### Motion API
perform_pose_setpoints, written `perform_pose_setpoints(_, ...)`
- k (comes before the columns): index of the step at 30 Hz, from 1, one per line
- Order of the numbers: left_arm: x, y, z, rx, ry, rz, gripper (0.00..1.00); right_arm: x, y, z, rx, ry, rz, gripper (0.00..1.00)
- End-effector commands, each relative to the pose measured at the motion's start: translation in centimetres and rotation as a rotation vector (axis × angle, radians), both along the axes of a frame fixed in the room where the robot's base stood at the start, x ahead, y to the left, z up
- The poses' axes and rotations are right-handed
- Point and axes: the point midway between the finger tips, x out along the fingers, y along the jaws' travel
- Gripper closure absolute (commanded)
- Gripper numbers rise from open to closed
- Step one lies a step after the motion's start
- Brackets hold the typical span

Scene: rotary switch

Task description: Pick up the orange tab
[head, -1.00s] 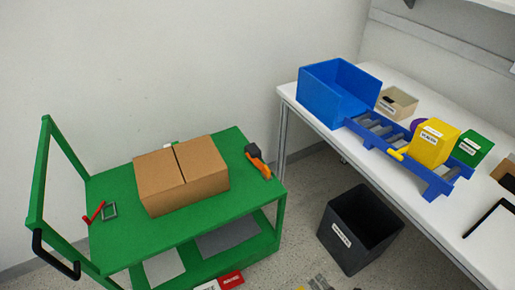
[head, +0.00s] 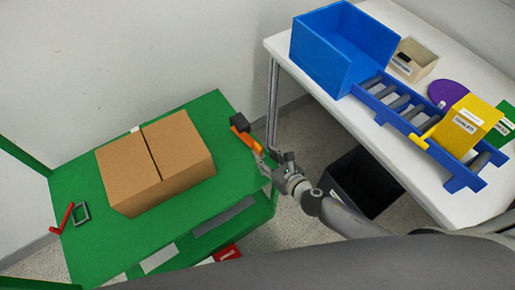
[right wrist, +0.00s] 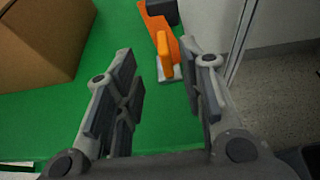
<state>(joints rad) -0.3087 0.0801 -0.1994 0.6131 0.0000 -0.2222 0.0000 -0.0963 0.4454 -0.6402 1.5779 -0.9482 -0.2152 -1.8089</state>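An orange tab (head: 250,143) lies at the right edge of the green cart top, with a black block (head: 239,122) at its far end. In the right wrist view the orange tab (right wrist: 165,48) has a raised orange part and a small light grey piece at its near end. My right gripper (head: 268,162) is just beside the tab's near end. In the right wrist view the right gripper (right wrist: 158,58) is open and empty, its fingers pointing toward the tab, which sits ahead and between them. My left gripper is not in view.
A cardboard box (head: 157,163) stands on the green cart (head: 75,175), left of the tab. A red piece (head: 62,218) and a grey square frame (head: 81,214) lie at left. A white table (head: 400,165) with a blue bin (head: 335,50) and roller conveyor stands right. A black bin (head: 365,180) is below.

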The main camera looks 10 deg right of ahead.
Motion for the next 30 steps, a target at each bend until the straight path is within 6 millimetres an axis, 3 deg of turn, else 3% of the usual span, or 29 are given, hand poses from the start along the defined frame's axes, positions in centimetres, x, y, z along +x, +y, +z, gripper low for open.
perform_pose_setpoints(15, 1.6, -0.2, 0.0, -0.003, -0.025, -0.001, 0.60, 5.2, 1.6, -1.5, 0.002, 0.001, -0.002, 0.63)
perform_pose_setpoints(23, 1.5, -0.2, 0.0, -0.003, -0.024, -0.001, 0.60, 5.5, 1.8, -1.6, 0.002, 0.002, -0.001, 0.63)
perform_pose_setpoints(30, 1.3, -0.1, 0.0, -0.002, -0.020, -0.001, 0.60, 5.4, 1.7, -1.6, 0.002, 0.002, -0.001, 0.90)
